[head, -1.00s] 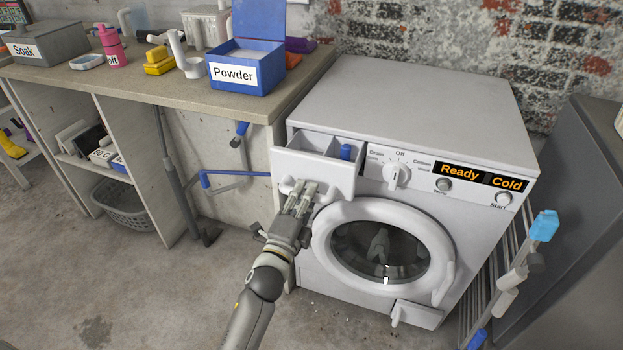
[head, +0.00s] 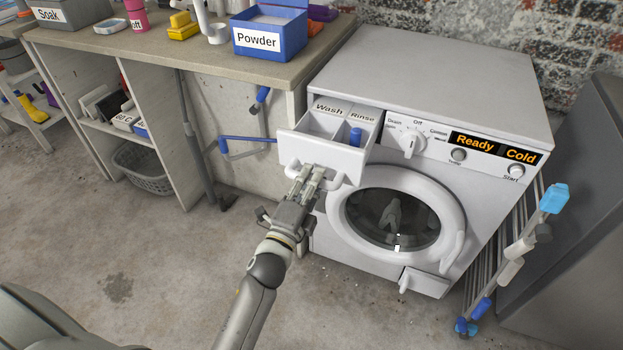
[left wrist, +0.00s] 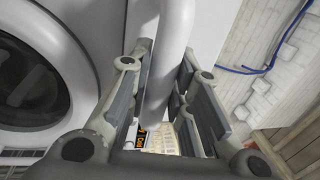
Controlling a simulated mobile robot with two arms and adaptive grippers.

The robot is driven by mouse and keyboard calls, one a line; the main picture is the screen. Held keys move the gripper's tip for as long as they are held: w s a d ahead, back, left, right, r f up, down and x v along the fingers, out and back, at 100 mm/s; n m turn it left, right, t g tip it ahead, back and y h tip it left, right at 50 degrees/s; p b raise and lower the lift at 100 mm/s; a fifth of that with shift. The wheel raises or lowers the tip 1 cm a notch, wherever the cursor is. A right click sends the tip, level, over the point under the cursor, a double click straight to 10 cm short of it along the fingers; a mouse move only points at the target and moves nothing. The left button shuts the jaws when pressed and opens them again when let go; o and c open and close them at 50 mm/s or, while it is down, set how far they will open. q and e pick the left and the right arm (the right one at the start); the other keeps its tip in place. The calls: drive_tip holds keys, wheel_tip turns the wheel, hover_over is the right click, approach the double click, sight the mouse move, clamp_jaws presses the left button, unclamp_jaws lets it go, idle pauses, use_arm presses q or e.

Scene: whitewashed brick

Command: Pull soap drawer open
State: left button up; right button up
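The soap drawer (head: 303,146) at the washing machine's upper left stands out from the front. Its compartments marked Wash and Rinse show from above, with a blue piece (head: 355,137) in the Rinse side. My left gripper (head: 308,180) is at the drawer's front, its fingers on either side of the white handle (head: 330,184). In the left wrist view the handle bar (left wrist: 168,60) runs between the finger pads (left wrist: 165,85), closed in around it. The fingers hide part of the handle. My right gripper is not in view.
The washing machine (head: 430,75) has a round door (head: 393,215) just below and right of the drawer. A counter (head: 180,55) with a blue Powder box (head: 270,35) stands to the left. A drying rack (head: 510,260) leans at the right. Floor in front is clear.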

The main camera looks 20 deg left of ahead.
use_arm(q)
drive_tip(key=o, duration=0.4)
drive_tip(key=shift+c, duration=0.2)
drive_tip(key=s+f, duration=0.1)
drive_tip(key=s, duration=0.6)
drive_tip(key=shift+s+a+f, duration=0.15)
drive_tip(key=shift+s+f, duration=0.05)
